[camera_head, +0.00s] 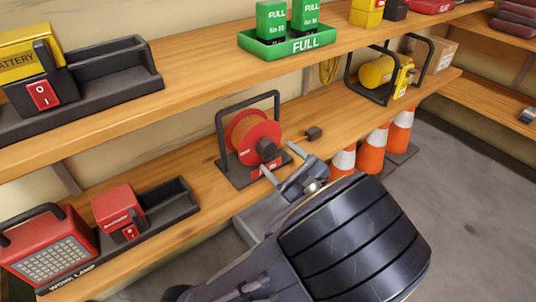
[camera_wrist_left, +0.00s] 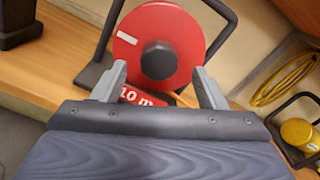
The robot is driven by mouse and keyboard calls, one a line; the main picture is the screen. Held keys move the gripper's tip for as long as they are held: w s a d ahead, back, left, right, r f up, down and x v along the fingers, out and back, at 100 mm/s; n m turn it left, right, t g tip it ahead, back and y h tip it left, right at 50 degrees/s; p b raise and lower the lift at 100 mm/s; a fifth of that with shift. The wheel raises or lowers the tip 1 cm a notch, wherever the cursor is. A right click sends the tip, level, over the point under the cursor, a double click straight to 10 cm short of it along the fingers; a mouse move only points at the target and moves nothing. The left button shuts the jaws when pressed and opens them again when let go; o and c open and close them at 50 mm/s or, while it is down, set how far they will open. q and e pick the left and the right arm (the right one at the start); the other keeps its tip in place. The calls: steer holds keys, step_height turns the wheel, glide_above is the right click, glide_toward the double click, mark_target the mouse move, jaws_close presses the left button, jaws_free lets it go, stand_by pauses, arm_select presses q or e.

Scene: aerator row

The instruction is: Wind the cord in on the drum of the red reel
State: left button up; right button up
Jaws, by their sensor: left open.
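The red reel (camera_head: 262,130) stands on the middle wooden shelf in a black frame (camera_head: 219,130), with orange cord on its drum (camera_head: 237,127). In the left wrist view its red face (camera_wrist_left: 190,30) has a dark round hub (camera_wrist_left: 158,60) and a white mark at the upper left. A red "10 m" label (camera_wrist_left: 140,97) is below. A short orange strip, perhaps cord, shows near the right finger. My left gripper (camera_head: 279,160) is open in front of the reel, its fingers spread on either side below the hub; contact cannot be told. My right gripper is out of view.
A yellow machine in a black frame (camera_head: 378,73) stands farther right. Traffic cones (camera_head: 372,152) stand below. A red work lamp (camera_head: 50,245) is left.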

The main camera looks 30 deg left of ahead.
mark_target(269, 150)
arm_select(q)
steer(key=b+x, duration=0.1)
steer(key=x, duration=0.3)
steer(key=shift+f, duration=0.15)
steer(key=shift+w+a, duration=0.15)
steer(key=shift+a, duration=0.2)
steer(key=shift+c, duration=0.3)
